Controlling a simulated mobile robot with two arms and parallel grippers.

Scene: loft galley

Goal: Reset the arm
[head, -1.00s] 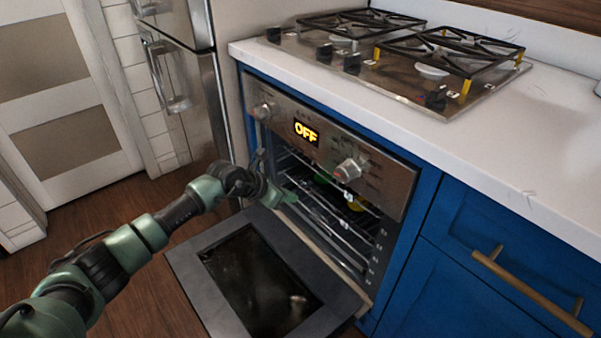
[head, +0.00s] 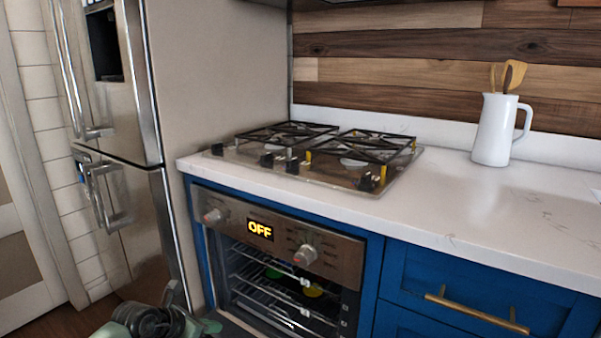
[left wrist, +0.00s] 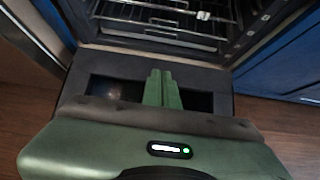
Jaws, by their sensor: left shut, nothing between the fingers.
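My left gripper (head: 208,327) is at the bottom of the head view, in front of the open oven (head: 280,275). In the left wrist view its two green fingers (left wrist: 162,88) are together, with nothing between them. They are above the lowered oven door (left wrist: 215,78) and point toward the oven's racks (left wrist: 150,20). The oven display reads OFF. Something green and something yellow show on a rack inside, too small to make out. My right gripper is not in view.
A gas cooktop (head: 340,182) is set in the white counter (head: 450,215) above the oven. A white jug (head: 493,130) with wooden utensils stands on the counter at right. A steel fridge (head: 130,215) is at left, and blue drawers (head: 400,270) are right of the oven.

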